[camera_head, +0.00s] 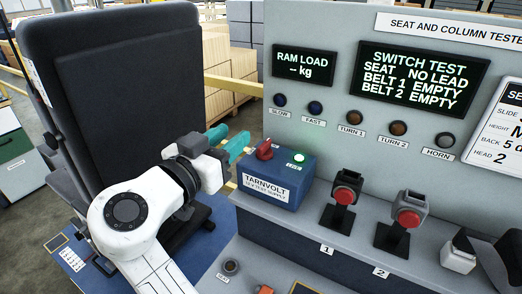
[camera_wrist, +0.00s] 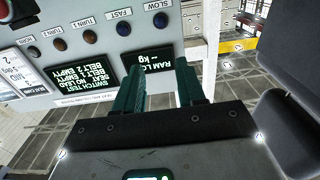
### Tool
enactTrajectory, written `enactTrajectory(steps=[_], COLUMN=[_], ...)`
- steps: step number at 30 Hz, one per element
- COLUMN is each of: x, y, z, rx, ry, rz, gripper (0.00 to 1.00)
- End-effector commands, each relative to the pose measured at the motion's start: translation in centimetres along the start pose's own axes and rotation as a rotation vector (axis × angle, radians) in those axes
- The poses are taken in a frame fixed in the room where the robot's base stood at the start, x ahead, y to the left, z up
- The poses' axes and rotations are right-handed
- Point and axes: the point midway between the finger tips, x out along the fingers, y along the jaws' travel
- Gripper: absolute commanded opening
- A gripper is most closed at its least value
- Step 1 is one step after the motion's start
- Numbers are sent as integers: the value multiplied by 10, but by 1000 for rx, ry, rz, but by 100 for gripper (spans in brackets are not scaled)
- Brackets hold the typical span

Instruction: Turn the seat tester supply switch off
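The seat tester supply is a blue box (camera_head: 276,180) labelled TARNVOLT, on the ledge of the grey console. Its red rotary switch (camera_head: 264,149) sits on top at the left, with a pale mark on the knob; I cannot tell its exact setting. A green lamp (camera_head: 299,157) beside it is lit. My gripper (camera_head: 231,142) is just left of the switch, at about its height in the picture, and seems apart from it. In the wrist view, its teal fingers (camera_wrist: 160,72) are parted with nothing between them. The box and switch do not show there.
The console panel (camera_head: 340,130) rises behind the box, with displays and a row of buttons. Two red-button units (camera_head: 345,195) (camera_head: 405,215) stand right of the box. A large black seat (camera_head: 120,90) stands close to my arm on the left.

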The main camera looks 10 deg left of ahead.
Motion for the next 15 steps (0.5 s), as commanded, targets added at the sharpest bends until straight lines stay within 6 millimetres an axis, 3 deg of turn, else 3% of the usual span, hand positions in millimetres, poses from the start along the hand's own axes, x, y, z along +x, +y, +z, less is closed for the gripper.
enactTrajectory(steps=[15], x=[1], y=[1], z=[71], rx=[-1], ry=[-1], rz=[2], gripper=[39])
